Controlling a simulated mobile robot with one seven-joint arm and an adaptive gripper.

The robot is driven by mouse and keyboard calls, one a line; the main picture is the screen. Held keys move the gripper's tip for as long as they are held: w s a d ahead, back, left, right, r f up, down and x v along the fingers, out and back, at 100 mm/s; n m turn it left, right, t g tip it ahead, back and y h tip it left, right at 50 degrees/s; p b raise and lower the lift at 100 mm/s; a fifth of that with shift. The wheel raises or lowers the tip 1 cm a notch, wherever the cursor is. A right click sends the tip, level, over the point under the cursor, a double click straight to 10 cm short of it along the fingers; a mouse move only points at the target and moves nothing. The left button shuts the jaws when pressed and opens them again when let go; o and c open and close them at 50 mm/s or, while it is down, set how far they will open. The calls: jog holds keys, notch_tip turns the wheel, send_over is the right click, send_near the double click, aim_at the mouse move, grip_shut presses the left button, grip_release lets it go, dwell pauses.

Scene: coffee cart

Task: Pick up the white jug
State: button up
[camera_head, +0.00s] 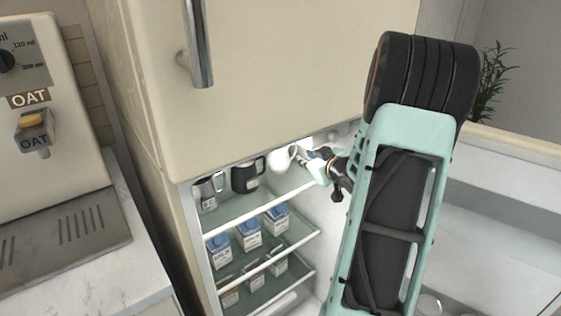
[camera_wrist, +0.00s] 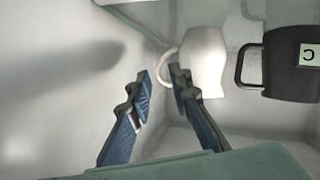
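The white jug (camera_head: 281,160) stands on the top shelf of the open fridge, at the right end of a row of jugs. In the wrist view the white jug (camera_wrist: 207,60) shows its body and its loop handle, which points left. My gripper (camera_head: 306,159) is just right of the jug in the head view. In the wrist view my gripper (camera_wrist: 162,86) is open, its two blue fingers apart with nothing between the tips. The handle lies just beyond the fingertips. The right finger overlaps the jug's near edge; I cannot tell whether it touches.
A black jug (camera_head: 247,175) stands close beside the white one; it also shows in the wrist view (camera_wrist: 292,62) with a label. A metal jug (camera_head: 209,187) is further left. Milk cartons (camera_head: 248,233) fill lower shelves. The closed upper door (camera_head: 260,70) sits just above.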

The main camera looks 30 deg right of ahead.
aim_at(296, 147)
jog(key=w, duration=0.3)
jog(key=w+d, duration=0.1)
jog(key=w, duration=0.2)
jog(key=shift+d+b, duration=0.1)
jog(key=shift+b, duration=0.25)
jog(key=shift+w+d+f, duration=0.1)
jog(key=shift+w+f, duration=0.1)
jog(key=shift+w, duration=0.2)
jog(key=shift+c, duration=0.7)
grip_shut()
jog(key=shift+r, duration=0.1)
